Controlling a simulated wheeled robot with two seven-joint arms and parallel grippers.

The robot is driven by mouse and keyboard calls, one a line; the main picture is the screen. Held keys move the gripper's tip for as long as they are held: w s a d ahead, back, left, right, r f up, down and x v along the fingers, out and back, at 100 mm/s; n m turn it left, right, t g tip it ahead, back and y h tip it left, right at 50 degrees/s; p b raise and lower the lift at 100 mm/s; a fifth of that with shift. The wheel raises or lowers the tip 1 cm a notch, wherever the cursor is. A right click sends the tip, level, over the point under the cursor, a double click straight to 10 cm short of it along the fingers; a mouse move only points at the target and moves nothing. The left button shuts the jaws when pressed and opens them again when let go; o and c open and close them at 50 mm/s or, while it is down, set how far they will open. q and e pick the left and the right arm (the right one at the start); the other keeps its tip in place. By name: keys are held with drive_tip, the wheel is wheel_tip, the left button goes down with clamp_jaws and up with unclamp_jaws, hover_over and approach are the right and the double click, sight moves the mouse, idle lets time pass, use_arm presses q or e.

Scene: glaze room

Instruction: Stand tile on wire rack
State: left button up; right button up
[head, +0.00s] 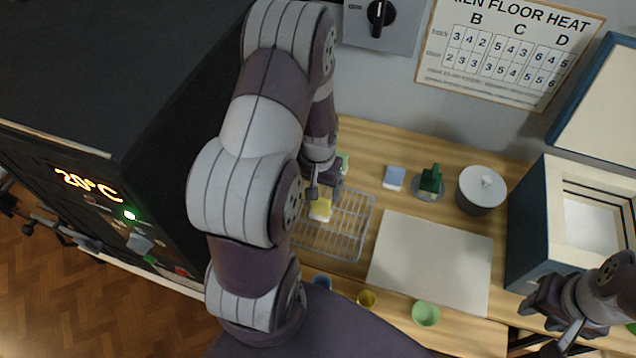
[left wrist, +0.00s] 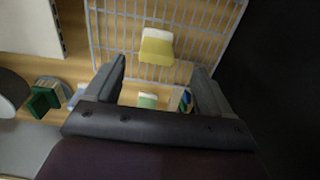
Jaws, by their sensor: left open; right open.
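A yellow tile with a whitish part (head: 320,210) is at the wire rack (head: 350,243), near its back left. The left wrist view shows the tile (left wrist: 156,47) against the rack's wires (left wrist: 215,18); I cannot tell whether it stands or leans. My left gripper (head: 325,191) is open just behind the tile in the head view. In the left wrist view the tile lies beyond the open fingertips (left wrist: 158,68), with nothing seen between them. My right gripper (head: 566,338) is open and empty at the lower right, far from the rack.
A pale board (head: 432,262) lies right of the rack. Behind it are a blue-and-white block (head: 394,178), a green item (head: 431,180) on a grey disc and a lidded pot (head: 481,192). Small cups (head: 426,314) line the front. A blue box (head: 535,225) stands right, a dark kiln (head: 140,170) left.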

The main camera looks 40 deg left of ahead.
use_arm(q)
wheel_tip(320, 180, up, 2)
drive_tip(key=shift+d+r, duration=0.1)
drive_tip(key=shift+r, duration=0.15)
drive_tip(key=s+d+r+m+t, duration=0.1)
drive_tip(key=s+d+r+m, duration=0.4)
drive_tip(key=d+r, duration=0.65)
drive_tip(key=shift+n, duration=0.6)
wheel_tip(320, 180, down, 5)
drive_tip(key=b, duration=0.4)
drive_tip(key=shift+s+r, duration=0.1)
drive_tip(key=shift+s, duration=0.1)
drive_tip(key=shift+a, duration=0.1)
